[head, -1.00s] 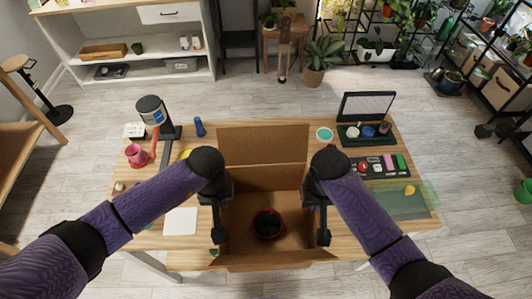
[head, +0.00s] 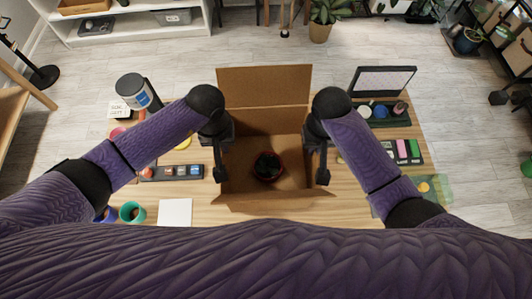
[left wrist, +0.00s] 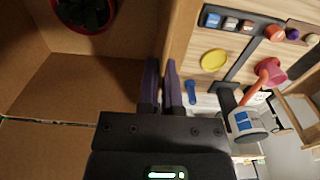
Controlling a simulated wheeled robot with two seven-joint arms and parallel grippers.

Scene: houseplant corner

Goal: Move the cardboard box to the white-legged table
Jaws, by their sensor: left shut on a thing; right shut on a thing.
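The cardboard box (head: 265,90) is open, with its back flap raised and front flap folded outward. A red-rimmed pot with dark contents (head: 268,166) is inside; it also shows in the left wrist view (left wrist: 84,12). My left gripper (head: 219,175) is shut on the box's left wall, seen between its fingers in the left wrist view (left wrist: 161,88). My right gripper (head: 323,175) is shut on the right wall. The box is over the wooden table (head: 345,208); I cannot tell whether its bottom touches. The table's legs are hidden now.
On the table left of the box are a lamp (head: 134,90), a paint strip (head: 172,172), a teal cup (head: 132,212) and white paper (head: 175,212). On the right are a dark-framed screen (head: 385,80) and a colour tray (head: 402,152). My purple body hides the front edge.

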